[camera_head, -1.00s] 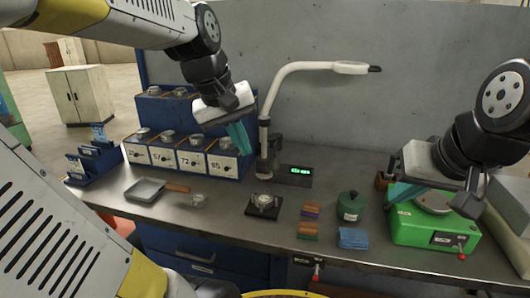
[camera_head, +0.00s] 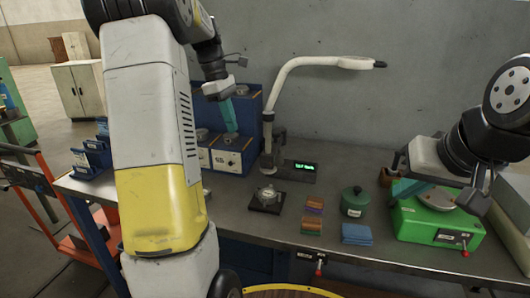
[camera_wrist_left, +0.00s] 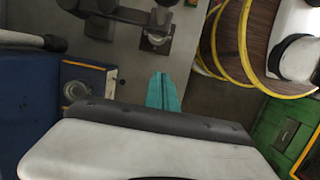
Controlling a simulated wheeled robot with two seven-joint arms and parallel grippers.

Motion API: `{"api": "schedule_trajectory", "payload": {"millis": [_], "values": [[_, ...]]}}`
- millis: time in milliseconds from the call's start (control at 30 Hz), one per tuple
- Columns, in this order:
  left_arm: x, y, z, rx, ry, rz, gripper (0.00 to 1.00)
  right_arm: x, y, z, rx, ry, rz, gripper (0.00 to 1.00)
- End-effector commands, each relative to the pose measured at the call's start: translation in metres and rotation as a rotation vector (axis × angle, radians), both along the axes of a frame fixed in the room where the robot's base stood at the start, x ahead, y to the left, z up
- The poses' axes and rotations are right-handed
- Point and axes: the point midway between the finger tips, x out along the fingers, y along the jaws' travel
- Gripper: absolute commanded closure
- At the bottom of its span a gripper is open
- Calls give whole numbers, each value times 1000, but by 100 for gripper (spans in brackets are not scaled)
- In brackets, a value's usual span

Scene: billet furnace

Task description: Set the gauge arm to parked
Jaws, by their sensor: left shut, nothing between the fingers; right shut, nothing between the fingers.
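The pale curved arm (camera_head: 305,62), which looks like the gauge arm, rises from a post (camera_head: 268,140) at the back of the bench. It reaches right along the grey wall to a flat head with a dark tip. My left gripper (camera_head: 231,118) is shut and empty, its teal fingers pointing down in front of the blue cabinet, left of the post and apart from it. Its shut fingers also show in the left wrist view (camera_wrist_left: 162,92). My right gripper (camera_head: 422,190) is shut and empty over the green machine, far from the curved arm.
A lit display (camera_head: 300,168) stands right of the post. A small dial on a black base (camera_head: 267,198), coloured blocks (camera_head: 312,215), a green pot (camera_head: 355,202) and the green machine (camera_head: 440,228) stand on the bench. My left arm hides the bench's left part.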

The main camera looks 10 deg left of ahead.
Motion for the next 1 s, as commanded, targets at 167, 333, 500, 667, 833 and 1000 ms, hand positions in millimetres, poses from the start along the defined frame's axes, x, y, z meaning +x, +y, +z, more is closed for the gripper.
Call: {"api": "schedule_trajectory", "payload": {"millis": [167,333,500,667,833,1000], "values": [[0,0,0,0,-1,-2,100,0,0,0,0,0,0,100],[0,-3,-9,0,-1,-3,100,0,0,0,0,0,0,100],[-1,-10,-37,-1,2,-4,100,0,0,0,0,0,0,100],[-2,-19,-72,-1,3,-5,100,0,0,0,0,0,0,100],[-2,-31,-99,-1,-3,-8,100,0,0,0,0,0,0,100],[-2,-55,-97,0,-4,-7,100,0,0,0,0,0,0,100]]}}
